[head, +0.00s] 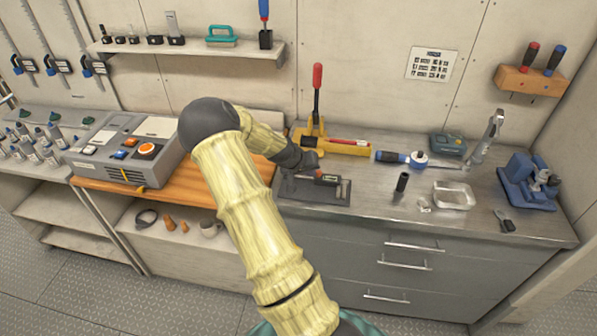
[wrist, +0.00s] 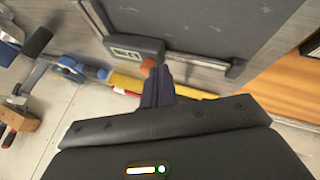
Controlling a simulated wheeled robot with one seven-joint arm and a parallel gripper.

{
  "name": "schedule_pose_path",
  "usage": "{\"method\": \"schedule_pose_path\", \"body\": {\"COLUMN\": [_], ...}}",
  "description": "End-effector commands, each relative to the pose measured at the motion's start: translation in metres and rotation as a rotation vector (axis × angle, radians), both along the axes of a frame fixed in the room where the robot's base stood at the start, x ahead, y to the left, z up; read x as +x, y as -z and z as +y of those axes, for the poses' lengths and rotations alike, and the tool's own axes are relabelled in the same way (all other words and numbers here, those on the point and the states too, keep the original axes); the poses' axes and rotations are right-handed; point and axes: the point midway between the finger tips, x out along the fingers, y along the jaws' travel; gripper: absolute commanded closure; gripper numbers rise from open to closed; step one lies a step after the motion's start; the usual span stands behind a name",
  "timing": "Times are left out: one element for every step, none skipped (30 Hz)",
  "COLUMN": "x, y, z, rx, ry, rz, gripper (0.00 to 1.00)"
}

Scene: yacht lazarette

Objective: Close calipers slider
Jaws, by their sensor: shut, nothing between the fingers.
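The calipers lie along the edge of a dark grey mat (wrist: 215,22) on the steel worktop. In the wrist view their slider (wrist: 128,47) is a dark block with a small display and an orange knob (wrist: 148,64). The bare beam (wrist: 195,62) runs right from the slider to a dark end piece (wrist: 236,68), leaving a gap between them. My gripper (wrist: 158,72) is shut and empty, its fingertips close beside the knob; contact cannot be told. In the head view my arm partly hides the calipers; the slider (head: 327,179) and mat (head: 318,196) show.
A yellow fixture with a red-handled lever (head: 317,95) stands behind the mat. A black cylinder (head: 402,182), a clear tray (head: 453,195) and a blue vise (head: 527,185) stand to the right. A grey control box (head: 125,150) is at the left.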

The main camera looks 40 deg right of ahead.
Motion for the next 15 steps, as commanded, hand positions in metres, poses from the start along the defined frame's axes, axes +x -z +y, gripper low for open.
{"method": "schedule_pose_path", "body": {"x": [-0.005,-0.0066,-0.0077,-0.0081,-0.0082,-0.0085,-0.0087,-0.0089,-0.009,-0.0092,-0.0094,-0.0095,-0.0095,-0.0093,-0.0088], "y": [0.0013,0.0011,0.0007,0.0004,0.0003,0.0002,0.0002,0.0002,0.0003,0.0003,0.0003,0.0003,0.0004,0.0004,0.0004], "z": [-0.0043,-0.0054,-0.0062,-0.0064,-0.0065,-0.0066,-0.0068,-0.0069,-0.0069,-0.0071,-0.0071,-0.0071,-0.0067,-0.0062,-0.0047], "rx": [0.0,0.0,0.0,-0.001,0.0,-0.001,0.0,0.0,-0.001,0.0,0.0,-0.001,0.0,0.0,-0.001], "ry": [0.002,0.002,0.001,0.0,0.001,0.001,0.002,0.002,0.003,0.003,0.003,0.004,0.004,0.004,0.005], "rz": [-0.002,-0.001,-0.001,0.0,0.001,0.002,0.002,0.002,0.002,0.003,0.003,0.003,0.004,0.004,0.004], "gripper": [1.0,1.0,1.0,1.0,1.0,1.0,1.0,1.0,1.0,1.0,1.0,1.0,1.0,1.0,1.0]}}
